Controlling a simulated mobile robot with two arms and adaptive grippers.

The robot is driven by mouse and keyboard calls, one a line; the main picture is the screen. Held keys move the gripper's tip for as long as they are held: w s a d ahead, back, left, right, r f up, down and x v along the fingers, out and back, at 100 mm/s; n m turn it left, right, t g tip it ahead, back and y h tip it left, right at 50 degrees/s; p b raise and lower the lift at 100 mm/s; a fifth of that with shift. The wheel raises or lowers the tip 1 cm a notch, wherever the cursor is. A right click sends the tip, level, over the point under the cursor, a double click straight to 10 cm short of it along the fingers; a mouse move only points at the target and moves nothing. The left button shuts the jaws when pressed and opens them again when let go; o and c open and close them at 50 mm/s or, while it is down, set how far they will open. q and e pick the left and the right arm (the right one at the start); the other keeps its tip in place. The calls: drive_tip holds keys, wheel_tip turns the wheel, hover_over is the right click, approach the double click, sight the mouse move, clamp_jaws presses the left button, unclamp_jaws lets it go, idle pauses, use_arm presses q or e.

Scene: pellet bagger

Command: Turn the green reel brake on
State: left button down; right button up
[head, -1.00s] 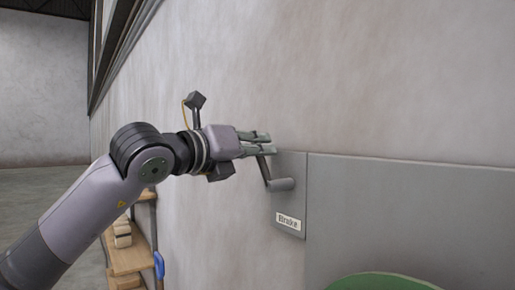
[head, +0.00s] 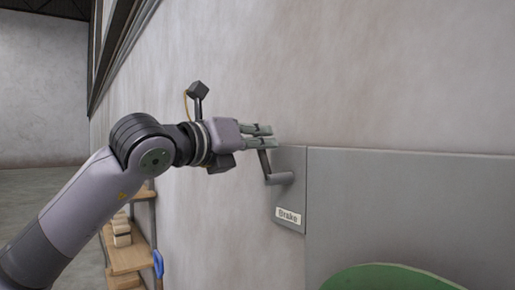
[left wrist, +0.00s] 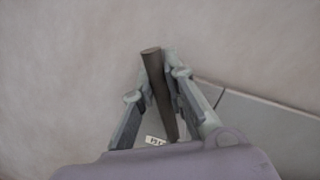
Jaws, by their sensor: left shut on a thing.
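The brake lever (head: 265,165) is a dark grey crank on a grey plate (head: 292,160) with a "Brake" label (head: 288,216), in the head view. Its arm rises from a short horizontal shaft. My left gripper (head: 262,135) is at the lever's upper end, shut on it. In the left wrist view the lever (left wrist: 157,85) lies between the two fingers of the gripper (left wrist: 158,92). The top of a green reel (head: 385,278) shows at the bottom of the head view. My right gripper is not in view.
A grey panel (head: 410,205) runs to the right of the brake plate. A wooden shelf (head: 128,258) with boxes and a blue item (head: 158,263) stands at lower left. The pale wall (head: 380,75) above is bare.

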sight(272, 175)
use_arm(q)
drive_tip(key=s+m+b, duration=0.1)
drive_tip(key=m+b, duration=0.1)
drive_tip(key=s+d+m+b, duration=0.1)
drive_tip(key=m+b, duration=0.1)
drive_tip(key=b, duration=0.1)
drive_tip(key=s+d+m+h+b, duration=0.1)
drive_tip(key=m+b, duration=0.1)
drive_tip(key=shift+s+d+r, duration=0.1)
drive_tip(key=shift+d, duration=0.05)
drive_tip(key=shift+s+d+f+m+h+b, duration=0.1)
drive_tip(key=shift+s+d+m+h+b, duration=0.3)
drive_tip(key=shift+m+b, duration=0.5)
drive_tip(key=shift+s+d+f+m+h+b, duration=0.1)
drive_tip(key=shift+s+d+m+h+b, duration=0.3)
drive_tip(key=shift+m, duration=0.85)
drive_tip(key=shift+s+d+f+m+h+b, duration=0.1)
drive_tip(key=shift+s+d+m+h+b, duration=0.1)
drive_tip(key=shift+s+m+b, duration=0.55)
drive_tip(key=shift+w+m, duration=0.2)
drive_tip(key=shift+m, duration=0.2)
drive_tip(key=c, duration=1.6)
unclamp_jaws()
drive_tip(key=shift+s+a, duration=0.1)
drive_tip(key=v, duration=1.2)
